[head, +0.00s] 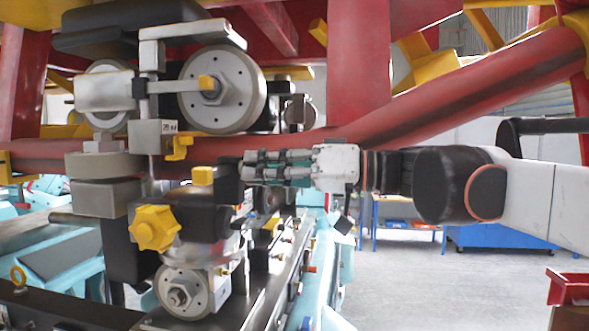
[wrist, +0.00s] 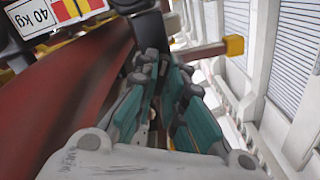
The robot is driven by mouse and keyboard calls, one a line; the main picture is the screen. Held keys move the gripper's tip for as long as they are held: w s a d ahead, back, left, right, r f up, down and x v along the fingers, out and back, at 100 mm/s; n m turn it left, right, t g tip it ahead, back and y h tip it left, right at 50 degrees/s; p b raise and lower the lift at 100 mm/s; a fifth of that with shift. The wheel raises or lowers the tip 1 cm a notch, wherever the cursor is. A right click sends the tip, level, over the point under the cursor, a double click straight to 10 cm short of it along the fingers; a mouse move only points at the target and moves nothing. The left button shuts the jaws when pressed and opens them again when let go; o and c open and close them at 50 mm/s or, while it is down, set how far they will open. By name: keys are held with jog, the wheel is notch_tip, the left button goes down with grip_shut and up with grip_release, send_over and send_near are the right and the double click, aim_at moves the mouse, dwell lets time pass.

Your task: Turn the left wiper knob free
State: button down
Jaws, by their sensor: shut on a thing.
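My gripper (head: 250,167) reaches in from the right, level, with its fingers shut on a dark part (head: 228,178) beside the train's wheel assembly. In the wrist view my gripper (wrist: 165,72) has its teal fingers close together at a black piece (wrist: 150,35); the grip itself is largely hidden. I cannot tell whether this black piece is the left wiper knob. A yellow star-shaped knob (head: 155,228) sits to the left and lower, apart from my fingers.
A large grey wheel (head: 225,88) is above my gripper, a smaller wheel (head: 183,292) below. A red rail (head: 450,88) slants above my arm. A 40 kg label (wrist: 45,20) is at the wrist view's upper left. Open floor (head: 410,280) lies lower right.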

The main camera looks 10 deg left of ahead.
jog(key=n, duration=0.5)
jog(key=shift+n, duration=0.3)
dwell(0.4)
jog(key=c, duration=1.7)
grip_release()
jog(key=d, duration=0.8)
jog(key=s+d, duration=0.1)
jog(key=d, duration=0.3)
